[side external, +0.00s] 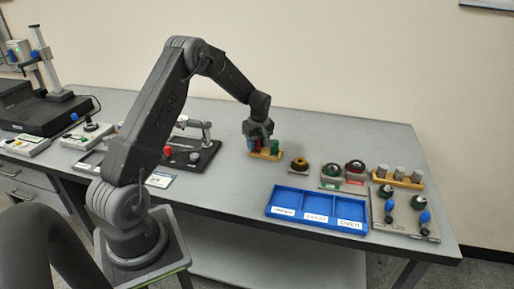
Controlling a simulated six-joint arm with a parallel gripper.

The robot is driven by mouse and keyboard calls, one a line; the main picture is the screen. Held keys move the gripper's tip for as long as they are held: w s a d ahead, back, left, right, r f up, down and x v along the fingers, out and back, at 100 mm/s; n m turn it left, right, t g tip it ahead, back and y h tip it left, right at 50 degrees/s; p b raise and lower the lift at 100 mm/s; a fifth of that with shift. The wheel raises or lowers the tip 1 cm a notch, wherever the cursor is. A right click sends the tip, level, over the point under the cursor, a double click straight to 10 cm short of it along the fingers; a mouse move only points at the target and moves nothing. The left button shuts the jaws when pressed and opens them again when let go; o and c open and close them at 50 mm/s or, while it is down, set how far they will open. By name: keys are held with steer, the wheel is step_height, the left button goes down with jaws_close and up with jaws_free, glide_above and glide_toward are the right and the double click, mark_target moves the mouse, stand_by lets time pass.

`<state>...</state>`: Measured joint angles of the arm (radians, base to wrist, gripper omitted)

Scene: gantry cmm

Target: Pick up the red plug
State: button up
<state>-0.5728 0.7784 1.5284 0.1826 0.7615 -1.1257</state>
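A small tan block (266,156) on the table holds short coloured plugs. A green plug (275,147) stands at its right end, and a blue one (254,146) shows at its left part. A bit of red, likely the red plug (262,148), shows between them and is mostly hidden. My gripper (259,139) points down right over this block, its fingers around or just in front of the plugs. At this size I cannot tell whether the fingers are apart or touch a plug.
A blue three-compartment tray (275,211) with labels lies in front. A brass ring piece (299,164), ring gauges on stands (355,168) and a wooden rack of grey cylinders (398,176) stand to the right. A black fixture (205,155) with a red knob is to the left.

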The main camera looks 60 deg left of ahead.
steer(key=c, duration=0.6)
steer(key=shift+o, duration=0.2)
steer(key=shift+r, duration=0.1)
